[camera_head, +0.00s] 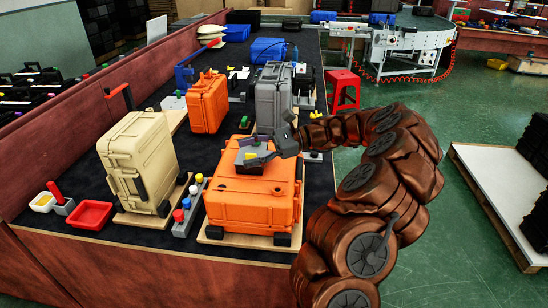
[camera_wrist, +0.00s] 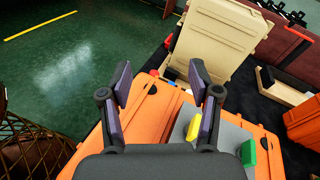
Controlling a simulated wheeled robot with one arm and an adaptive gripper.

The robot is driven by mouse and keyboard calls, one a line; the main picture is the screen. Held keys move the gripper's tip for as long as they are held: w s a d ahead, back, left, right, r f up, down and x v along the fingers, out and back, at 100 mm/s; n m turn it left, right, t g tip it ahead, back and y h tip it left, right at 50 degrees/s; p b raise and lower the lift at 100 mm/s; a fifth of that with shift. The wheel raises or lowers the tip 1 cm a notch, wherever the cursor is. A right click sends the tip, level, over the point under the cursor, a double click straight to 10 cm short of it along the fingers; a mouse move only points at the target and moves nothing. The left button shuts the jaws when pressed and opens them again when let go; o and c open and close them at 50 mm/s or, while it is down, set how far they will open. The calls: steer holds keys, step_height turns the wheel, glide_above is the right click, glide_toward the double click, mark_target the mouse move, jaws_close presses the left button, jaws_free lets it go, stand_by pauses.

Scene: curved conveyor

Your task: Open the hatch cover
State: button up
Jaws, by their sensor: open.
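An orange case (camera_head: 250,200) lies on a wooden board near the front of the dark table. It fills the lower middle of the wrist view (camera_wrist: 152,112). A grey block (camera_wrist: 222,133) sits on its top, with a yellow part (camera_wrist: 193,128) and a green part (camera_wrist: 248,152). I cannot tell for sure which part is the hatch cover. My gripper (camera_head: 258,148) is above the case top by the grey block. In the wrist view my gripper (camera_wrist: 160,78) has its fingers spread with nothing between them; the yellow part is beside the right finger. Contact cannot be judged.
A beige case (camera_head: 138,160) stands to the left, with a strip of coloured knobs (camera_head: 188,205) between. A red tray (camera_head: 90,214) is at the front left. An orange case (camera_head: 208,103) and a grey case (camera_head: 273,95) stand behind. A red stool (camera_head: 343,88) is beyond the table's right edge.

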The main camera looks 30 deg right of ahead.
mark_target(274, 164)
steer(key=d+f+m+t+h, duration=0.1)
steer(key=d+f+m+t, duration=0.25)
steer(key=d, duration=0.45)
steer(key=d+f+m+t+h, duration=0.1)
steer(key=d+f+m+t, duration=0.25)
steer(key=d, duration=0.45)
steer(key=shift+g, duration=0.4)
steer(key=shift+s+a+x, duration=0.1)
steer(key=shift+x, duration=1.65)
steer(key=shift+s+a+x, duration=0.1)
steer(key=shift+s+x, duration=0.05)
steer(key=shift+x, duration=1.55)
steer(key=shift+f, duration=0.15)
jaws_close()
